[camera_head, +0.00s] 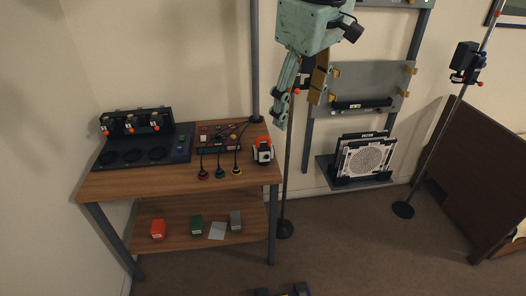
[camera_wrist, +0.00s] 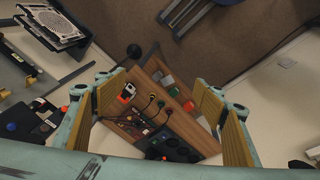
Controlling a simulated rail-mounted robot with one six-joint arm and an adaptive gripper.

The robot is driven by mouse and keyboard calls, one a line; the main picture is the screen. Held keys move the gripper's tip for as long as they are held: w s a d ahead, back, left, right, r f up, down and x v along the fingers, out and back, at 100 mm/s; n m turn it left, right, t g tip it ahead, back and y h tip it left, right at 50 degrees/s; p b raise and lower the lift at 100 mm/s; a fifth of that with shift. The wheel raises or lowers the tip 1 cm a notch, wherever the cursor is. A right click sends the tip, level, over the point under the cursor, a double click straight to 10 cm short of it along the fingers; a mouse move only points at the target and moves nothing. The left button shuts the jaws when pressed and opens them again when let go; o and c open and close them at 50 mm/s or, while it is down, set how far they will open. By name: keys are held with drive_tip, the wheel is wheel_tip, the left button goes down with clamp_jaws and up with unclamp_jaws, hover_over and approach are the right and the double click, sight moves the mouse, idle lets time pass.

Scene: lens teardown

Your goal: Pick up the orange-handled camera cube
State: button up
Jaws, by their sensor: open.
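The camera cube (camera_head: 263,152), small, black and white with an orange handle on top, stands upright on the right end of the wooden table top (camera_head: 235,181). In the wrist view the cube (camera_wrist: 126,92) shows just right of the left finger, far below it. My gripper (camera_head: 300,100), teal with tan pads, hangs high above and to the right of the cube in the head view. In the wrist view my gripper (camera_wrist: 163,80) has its fingers wide apart with nothing between them.
A black case (camera_head: 135,158) with round recesses and a panel with three cabled plugs (camera_head: 219,172) stand left of the cube. A grey post (camera_head: 256,60) rises behind it. A thin stand (camera_head: 287,170) is close on the right. Small blocks (camera_head: 197,226) lie on the lower shelf.

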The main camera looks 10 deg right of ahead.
drive_tip(key=w+f+n+p, duration=0.2)
drive_tip(key=w+f+n, duration=0.15)
drive_tip(key=w, duration=0.95)
drive_tip(key=n+g+p, duration=0.2)
drive_tip(key=n+p, duration=0.2)
drive_tip(key=n, duration=0.3)
hover_over(263, 146)
drive_tip(key=f, duration=2.2)
drive_tip(key=shift+s, duration=0.35)
drive_tip(key=shift+w+f, duration=0.3)
drive_tip(key=shift+f, duration=0.35)
drive_tip(key=shift+f, duration=0.1)
drive_tip(key=shift+f+b, duration=0.3)
drive_tip(key=shift+f, duration=3.9)
drive_tip(key=shift+f, duration=0.1)
drive_tip(key=shift+f+b, duration=0.4)
drive_tip(key=shift+f, duration=2.1)
